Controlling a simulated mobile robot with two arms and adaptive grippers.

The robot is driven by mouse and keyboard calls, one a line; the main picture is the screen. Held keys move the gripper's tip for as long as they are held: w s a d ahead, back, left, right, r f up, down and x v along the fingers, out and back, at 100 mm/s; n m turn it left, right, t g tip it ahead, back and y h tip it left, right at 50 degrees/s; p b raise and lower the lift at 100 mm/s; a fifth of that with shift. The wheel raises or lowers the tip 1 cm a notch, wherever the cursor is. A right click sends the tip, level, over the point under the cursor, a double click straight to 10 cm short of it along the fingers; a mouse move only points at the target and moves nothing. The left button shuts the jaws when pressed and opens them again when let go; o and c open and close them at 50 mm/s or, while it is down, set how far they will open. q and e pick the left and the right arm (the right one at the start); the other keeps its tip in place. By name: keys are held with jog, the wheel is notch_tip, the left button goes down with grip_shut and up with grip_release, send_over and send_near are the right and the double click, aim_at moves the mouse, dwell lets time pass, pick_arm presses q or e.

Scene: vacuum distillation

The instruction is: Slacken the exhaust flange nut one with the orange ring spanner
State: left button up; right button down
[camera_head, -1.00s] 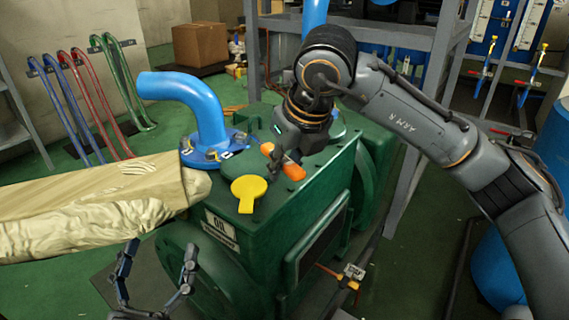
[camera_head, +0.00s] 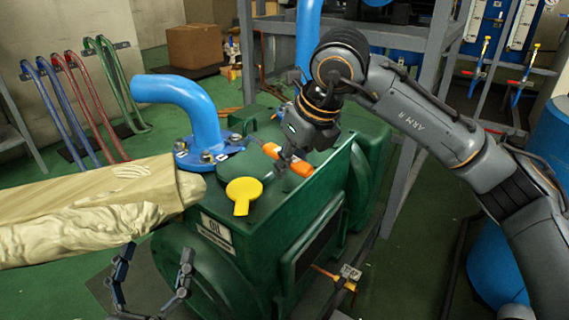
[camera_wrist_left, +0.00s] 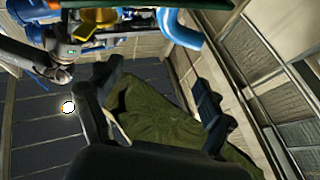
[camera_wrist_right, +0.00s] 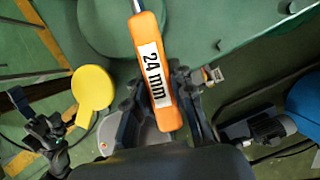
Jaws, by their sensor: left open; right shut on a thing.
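The orange ring spanner (camera_head: 299,168), labelled "24 mm", is in my right gripper (camera_head: 285,163), above the green pump's top. In the right wrist view its orange handle (camera_wrist_right: 153,75) lies between the fingers (camera_wrist_right: 158,112); its metal shaft leaves the top edge, so the ring end is hidden. The blue exhaust pipe (camera_head: 190,95) ends in a blue flange (camera_head: 222,153) with several bolts and nuts, left of the spanner and apart from it. I cannot tell which nut (camera_head: 206,157) is number one. My left gripper (camera_head: 156,262) is open and empty, low in front of the pump.
The green pump (camera_head: 260,240) carries a yellow round-headed cap (camera_head: 243,194) near the spanner. A long pale, wood-textured piece (camera_head: 90,205) reaches in from the left, close to the flange. A grey frame (camera_head: 405,150) stands behind at right. Coloured hoses (camera_head: 75,100) hang at left.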

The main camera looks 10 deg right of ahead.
jog(key=shift+w+d, duration=0.1)
dwell(0.3)
jog(key=shift+w+d+n, duration=0.2)
jog(key=shift+d+n, duration=0.05)
jog(key=shift+n, duration=0.05)
jog(key=shift+w+d, duration=0.2)
jog(key=shift+d, duration=0.15)
pick_arm(q)
jog(key=shift+w+a+f+g+y+p, duration=0.1)
jog(key=shift+w+f+g+y+p, duration=0.2)
jog(key=shift+f+g, duration=0.45)
jog(key=shift+w+a+f+g+y+p, duration=0.15)
jog(key=shift+w+f+g+y, duration=0.15)
jog(key=shift+f, duration=0.8)
pick_arm(e)
jog(key=shift+w+d+n+y, duration=0.3)
jog(key=shift+w+d+n, duration=0.15)
jog(key=shift+n, duration=0.15)
jog(key=shift+r, duration=0.1)
